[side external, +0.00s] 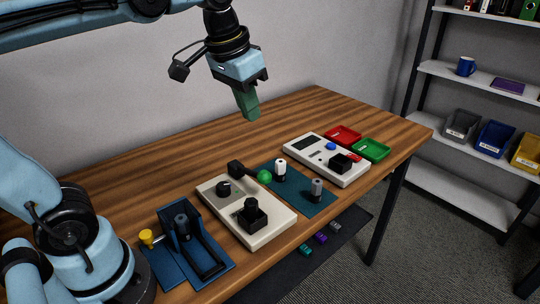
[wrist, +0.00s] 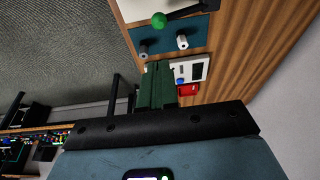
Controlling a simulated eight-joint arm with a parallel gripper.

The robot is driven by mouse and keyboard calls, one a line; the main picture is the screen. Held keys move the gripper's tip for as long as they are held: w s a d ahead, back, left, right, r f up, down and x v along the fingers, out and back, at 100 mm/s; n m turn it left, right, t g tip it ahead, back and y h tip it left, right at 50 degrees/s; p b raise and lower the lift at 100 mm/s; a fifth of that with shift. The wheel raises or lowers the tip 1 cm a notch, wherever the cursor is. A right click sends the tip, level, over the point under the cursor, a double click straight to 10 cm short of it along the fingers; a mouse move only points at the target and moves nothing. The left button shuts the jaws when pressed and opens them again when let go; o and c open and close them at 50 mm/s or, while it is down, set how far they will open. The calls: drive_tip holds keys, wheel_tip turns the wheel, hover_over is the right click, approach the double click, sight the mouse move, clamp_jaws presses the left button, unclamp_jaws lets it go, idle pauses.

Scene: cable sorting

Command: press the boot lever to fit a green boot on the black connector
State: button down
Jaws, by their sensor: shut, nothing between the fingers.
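My gripper (side external: 250,116) is shut and empty, its green fingers pointing down high above the back of the table. The closed fingers also show in the wrist view (wrist: 157,86). A lever with a green ball (side external: 264,177) sticks out from a black block (side external: 236,169) on the cream box (side external: 270,226). The ball also shows in the wrist view (wrist: 159,20). A black upright piece (side external: 251,208), perhaps the black connector, stands in a black holder on that box. I cannot make out a green boot on it. The gripper is well clear of the lever.
A blue fixture (side external: 167,264) with a yellow knob (side external: 147,237) stands at the left. A teal mat (side external: 312,201) bears a white piece (side external: 280,169) and a grey piece (side external: 317,189). A white device (side external: 313,159), red tray (side external: 344,134) and green tray (side external: 372,149) lie farther right.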

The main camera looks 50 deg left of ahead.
hover_over(269, 181)
drive_tip(key=a, duration=0.1)
drive_tip(key=f, duration=1.1)
drive_tip(key=shift+s+a+f, duration=0.2)
drive_tip(key=shift+s+f, duration=0.15)
drive_tip(key=shift+f, duration=0.95)
drive_tip(key=shift+d+f+y, duration=0.5)
drive_tip(key=shift+f+y, duration=0.15)
drive_tip(key=shift+f, duration=0.15)
drive_tip(key=shift+d+f+y, duration=0.45)
drive_tip(key=shift+f+y, duration=0.2)
drive_tip(key=shift+f, duration=0.1)
drive_tip(key=shift+d+f+m+y, duration=0.15)
drive_tip(key=shift+f+y, duration=0.3)
drive_tip(key=shift+f, duration=0.1)
drive_tip(key=shift+d+f+m+y, duration=0.1)
drive_tip(key=shift+f+m+y, duration=0.05)
drive_tip(key=shift+f+y, duration=0.35)
drive_tip(key=w+v, duration=0.1)
drive_tip(key=v, duration=1.3)
drive_tip(key=shift+r, duration=0.2)
